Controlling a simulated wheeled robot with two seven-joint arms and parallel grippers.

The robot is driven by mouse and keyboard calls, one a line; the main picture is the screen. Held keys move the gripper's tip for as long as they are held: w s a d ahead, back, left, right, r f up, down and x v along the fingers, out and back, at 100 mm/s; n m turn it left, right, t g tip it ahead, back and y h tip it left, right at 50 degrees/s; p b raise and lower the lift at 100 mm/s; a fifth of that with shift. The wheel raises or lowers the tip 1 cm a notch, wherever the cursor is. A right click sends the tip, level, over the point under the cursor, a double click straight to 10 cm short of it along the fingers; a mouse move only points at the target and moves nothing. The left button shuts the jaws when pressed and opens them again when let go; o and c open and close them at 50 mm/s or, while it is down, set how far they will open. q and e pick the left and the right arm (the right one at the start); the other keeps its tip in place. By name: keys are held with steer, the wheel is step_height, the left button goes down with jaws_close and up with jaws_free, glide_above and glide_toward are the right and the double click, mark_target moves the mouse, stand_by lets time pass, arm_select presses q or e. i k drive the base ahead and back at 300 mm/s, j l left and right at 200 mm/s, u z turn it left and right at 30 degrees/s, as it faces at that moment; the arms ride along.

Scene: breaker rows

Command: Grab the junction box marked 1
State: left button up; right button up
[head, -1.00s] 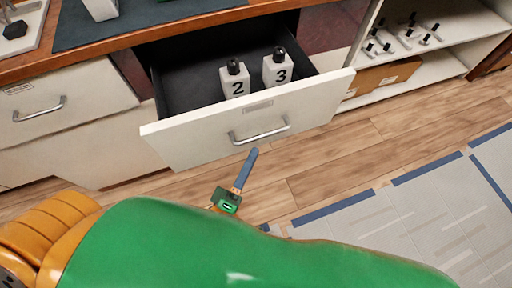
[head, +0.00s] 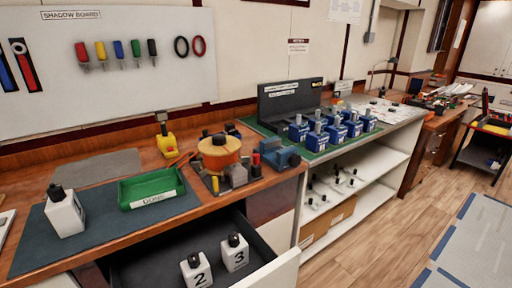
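A white box with a black knob on top (head: 65,214) stands on the dark mat (head: 30,243) on the left of the wooden worktop. A small dark mark shows on its right side, but I cannot read it clearly. Two similar white boxes stand in the open drawer below: the box marked 2 (head: 196,272) and the box marked 3 (head: 235,254). Neither of my grippers is in view.
A green tray with a white label (head: 130,196) lies right of the white box. The open drawer (head: 284,275) juts out below the worktop. Several blue boxes (head: 337,132) stand beyond.

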mark_target(66, 213)
steer(key=u, duration=1.45)
steer(key=i+j+z, duration=0.15)
steer(key=j+z, duration=0.35)
steer(key=i+j+z, duration=0.1)
steer(key=j+z, duration=0.35)
steer(key=j, duration=0.2)
steer(key=j+z, duration=0.5)
steer(key=k+j, duration=0.05)
